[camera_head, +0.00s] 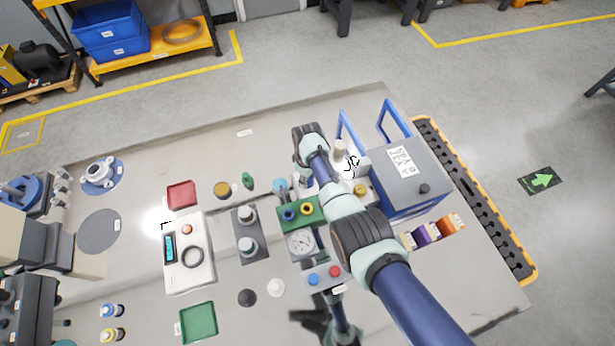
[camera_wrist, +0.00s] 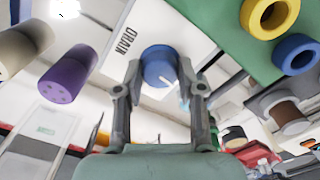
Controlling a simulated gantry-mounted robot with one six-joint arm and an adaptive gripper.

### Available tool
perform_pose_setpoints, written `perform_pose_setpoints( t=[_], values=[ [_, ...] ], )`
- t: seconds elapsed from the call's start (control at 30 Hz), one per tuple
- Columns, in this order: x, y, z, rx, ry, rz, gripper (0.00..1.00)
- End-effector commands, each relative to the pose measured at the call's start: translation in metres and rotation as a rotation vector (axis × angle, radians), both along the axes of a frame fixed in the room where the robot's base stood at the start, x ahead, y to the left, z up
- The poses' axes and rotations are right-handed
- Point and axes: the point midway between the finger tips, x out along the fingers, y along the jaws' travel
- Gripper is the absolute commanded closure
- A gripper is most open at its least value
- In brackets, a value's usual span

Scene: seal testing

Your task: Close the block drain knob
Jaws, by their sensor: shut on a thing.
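The block drain knob (camera_wrist: 158,62) is a round blue knob with a white mark on its face. It sits on a pale panel in the wrist view, beside the printed word DRAIN. My gripper (camera_wrist: 163,82) has one finger on each side of the knob and is shut on it. In the head view my arm covers most of the gripper and I cannot make out the knob clearly.
A green block (camera_head: 312,221) with a yellow and a blue ring stands close by; it also shows in the wrist view (camera_wrist: 229,35). A purple cylinder (camera_wrist: 67,72) is left of the knob. A grey-and-blue box (camera_head: 412,190) stands right of my arm.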

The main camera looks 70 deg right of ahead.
Motion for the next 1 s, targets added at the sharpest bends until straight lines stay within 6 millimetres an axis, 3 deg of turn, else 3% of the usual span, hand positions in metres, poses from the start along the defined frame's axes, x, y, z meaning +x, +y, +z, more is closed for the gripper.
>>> perform_pose_setpoints(
  t=[0.3, 0.83, 0.87, 1.0],
  values=[
    [0.0001, 0.0, 0.0002, 0.0, 0.0, 0.119, 0.96],
    [0.0001, 0.0, 0.0001, 0.0, 0.0, 0.143, 0.96],
    [0.0001, 0.0, 0.0, 0.0, 0.0, 0.143, 0.6],
    [0.0001, 0.0, 0.0, 0.0, 0.0, 0.143, 0.36]
  ],
)
